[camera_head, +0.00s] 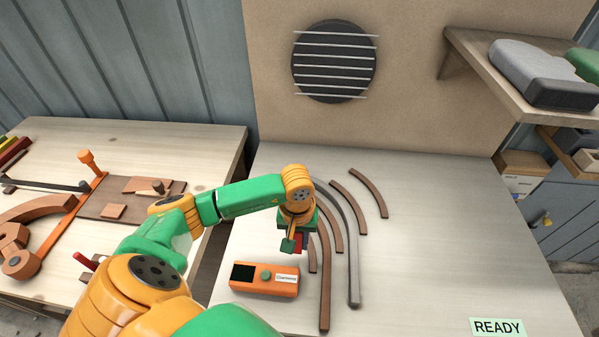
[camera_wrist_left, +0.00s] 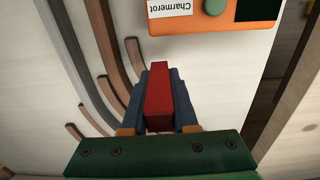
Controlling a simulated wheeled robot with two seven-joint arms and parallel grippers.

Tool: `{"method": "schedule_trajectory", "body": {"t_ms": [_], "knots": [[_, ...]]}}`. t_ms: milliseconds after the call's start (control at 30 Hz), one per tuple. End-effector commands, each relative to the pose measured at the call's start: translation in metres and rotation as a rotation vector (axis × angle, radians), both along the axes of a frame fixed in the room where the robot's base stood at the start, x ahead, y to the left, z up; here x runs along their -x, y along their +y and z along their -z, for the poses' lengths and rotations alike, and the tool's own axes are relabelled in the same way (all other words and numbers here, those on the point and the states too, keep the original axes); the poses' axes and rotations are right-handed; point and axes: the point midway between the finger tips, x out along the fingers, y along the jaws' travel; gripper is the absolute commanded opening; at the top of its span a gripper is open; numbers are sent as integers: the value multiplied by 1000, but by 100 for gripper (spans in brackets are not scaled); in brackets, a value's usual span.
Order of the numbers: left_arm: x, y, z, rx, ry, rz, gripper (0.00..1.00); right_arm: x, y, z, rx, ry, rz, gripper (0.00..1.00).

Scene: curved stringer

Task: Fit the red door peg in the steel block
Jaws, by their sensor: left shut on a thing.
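My left gripper (camera_head: 296,240) hangs over the light workbench, just behind the orange box. In the left wrist view, its two dark blue fingers (camera_wrist_left: 159,88) are shut on the red peg (camera_wrist_left: 157,100), one on each side. In the head view only a small red patch of the peg (camera_head: 299,242) shows under the gripper. I cannot make out a steel block in either view. My right gripper is not in view.
An orange box (camera_head: 264,279) labelled "Charmerot" lies in front of the gripper. Curved brown strips (camera_head: 325,285) and a grey curved bar (camera_head: 353,270) lie close by to the right. A READY label (camera_head: 497,327) sits front right. The bench's right side is clear.

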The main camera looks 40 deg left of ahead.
Motion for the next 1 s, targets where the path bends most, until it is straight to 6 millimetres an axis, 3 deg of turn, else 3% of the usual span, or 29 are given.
{"method": "schedule_trajectory", "body": {"t_ms": [267, 600, 633, 733, 1000], "knots": [[-7, 4, 43, 3, 3, 0, 0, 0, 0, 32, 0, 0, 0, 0], [-8, 5, 43, 0, 0, 1, 0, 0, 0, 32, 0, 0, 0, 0], [-8, 5, 42, 0, 0, 1, 32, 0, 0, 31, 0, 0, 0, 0], [-8, 5, 41, 0, 0, 1, 57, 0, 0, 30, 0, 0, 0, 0], [-7, 5, 41, 0, 0, 1, 57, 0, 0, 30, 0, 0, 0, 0]]}}
